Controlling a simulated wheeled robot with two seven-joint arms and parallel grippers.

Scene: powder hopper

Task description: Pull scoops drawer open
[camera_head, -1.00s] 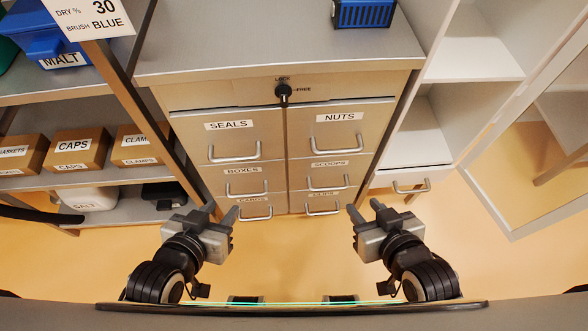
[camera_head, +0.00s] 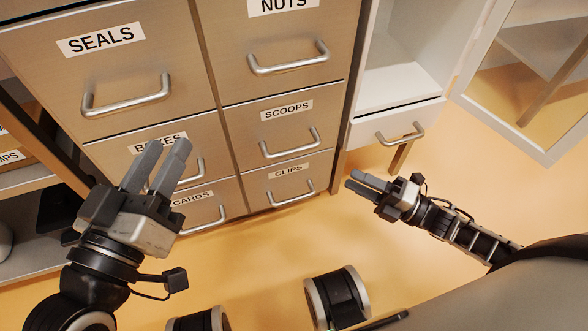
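The scoops drawer (camera_head: 262,125) is in the right column of the metal cabinet, below the nuts drawer and above the clips drawer. It looks shut, flush with its neighbours. Its bar handle (camera_head: 291,147) is free. My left gripper (camera_head: 165,165) is in front of the boxes and cards drawers, left of the scoops drawer, its two fingers slightly apart and nothing between them. My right gripper (camera_head: 357,182) is right of the clips drawer, pointing left, apart from any handle. Its two fingers show a small gap and it holds nothing.
The seals drawer (camera_head: 130,60), nuts drawer (camera_head: 330,40), boxes drawer (camera_head: 115,155), cards drawer (camera_head: 200,212) and clips drawer (camera_head: 255,190) look shut. A white cabinet (camera_head: 395,85) with its own handled drawer stands right. A framed door (camera_head: 545,140) stands further right. Open floor (camera_head: 265,262) lies in front.

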